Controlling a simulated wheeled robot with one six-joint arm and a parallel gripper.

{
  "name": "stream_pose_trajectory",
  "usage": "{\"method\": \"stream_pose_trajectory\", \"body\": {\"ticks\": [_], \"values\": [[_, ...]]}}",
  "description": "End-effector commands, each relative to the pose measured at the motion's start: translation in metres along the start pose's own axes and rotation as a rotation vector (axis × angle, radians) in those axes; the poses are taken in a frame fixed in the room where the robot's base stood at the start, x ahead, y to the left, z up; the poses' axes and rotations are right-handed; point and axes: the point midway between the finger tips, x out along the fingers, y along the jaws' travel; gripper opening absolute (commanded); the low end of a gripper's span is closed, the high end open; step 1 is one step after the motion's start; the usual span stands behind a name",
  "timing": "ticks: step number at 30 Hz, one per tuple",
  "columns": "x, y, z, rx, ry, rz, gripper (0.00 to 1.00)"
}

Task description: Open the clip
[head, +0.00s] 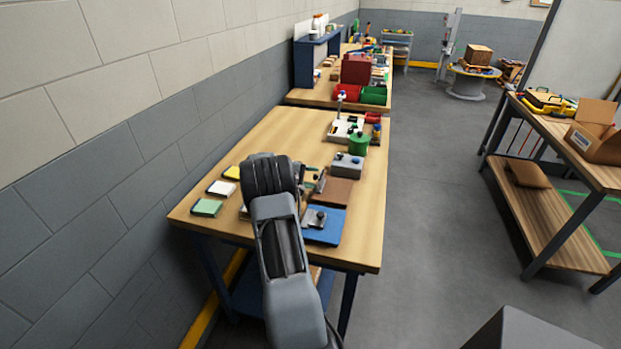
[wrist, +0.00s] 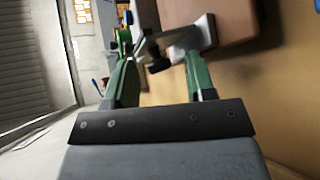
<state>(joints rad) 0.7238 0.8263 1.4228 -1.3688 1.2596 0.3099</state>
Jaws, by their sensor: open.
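In the wrist view, my gripper (wrist: 158,52) is open, its green fingers spread apart. A pale grey metal clip (wrist: 192,36) with a black knob (wrist: 157,56) lies ahead; the knob appears between the fingers, and I cannot tell whether either finger touches it. A brown board (wrist: 212,14) is behind the clip. In the head view, the brown board (head: 332,192) lies on the bench right of my arm, which mostly hides the gripper and that clip. Another grey clip with a dark knob (head: 316,217) sits on a blue board (head: 324,236) nearer the bench's front edge.
The wooden bench (head: 360,250) runs along the wall. Green (head: 207,208), white (head: 221,188) and yellow (head: 232,172) pads lie left of my arm. A grey block (head: 347,168) and a green cylinder (head: 359,144) stand behind the brown board. The bench's right strip is clear.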

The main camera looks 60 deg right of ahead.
Motion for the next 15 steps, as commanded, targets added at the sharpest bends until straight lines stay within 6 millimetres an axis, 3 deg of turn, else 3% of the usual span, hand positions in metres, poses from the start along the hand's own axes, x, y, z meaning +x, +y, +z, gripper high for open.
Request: {"method": "stream_pose_trajectory", "body": {"ticks": [5, 15], "values": [[-0.012, 0.000, -0.001, 0.000, 0.003, 0.002, 0.50], [-0.079, -0.001, -0.001, 0.000, 0.004, 0.002, 0.50]]}}
